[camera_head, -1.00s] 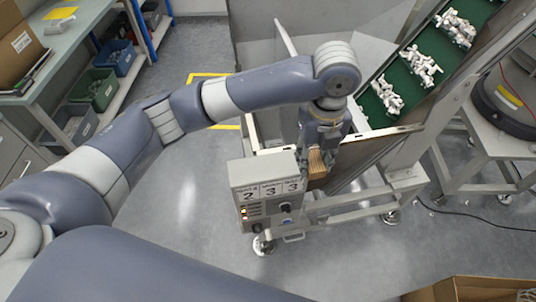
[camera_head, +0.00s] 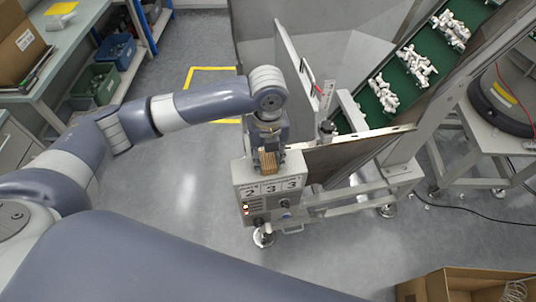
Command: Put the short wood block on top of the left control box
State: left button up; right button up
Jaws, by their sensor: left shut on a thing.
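The left control box (camera_head: 269,200) is a grey box with number labels, knobs and lit buttons on its front, fixed to the machine frame in the middle of the view. My left gripper (camera_head: 268,152) points down over the top of this box. It is shut on the short wood block (camera_head: 268,163), a small brown block with a striped grain. The block is at the top of the box, near its back. I cannot tell whether it touches the top. The fingertips are partly hidden. My right gripper is not in view.
A green conveyor (camera_head: 385,95) with white parts rises at the right. A metal panel (camera_head: 345,157) stands right of the box. A cardboard box (camera_head: 465,286) is at the bottom right. Shelves with bins (camera_head: 95,85) stand at the left. The floor in front is clear.

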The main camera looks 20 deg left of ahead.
aim_at(268, 159)
pick_arm(q)
jog(key=o, duration=1)
jog(key=shift+f, duration=0.15)
jog(key=shift+c, duration=0.2)
notch_tip(268, 159, up, 12)
jog(key=b, duration=0.3)
jog(key=shift+r, duration=0.2)
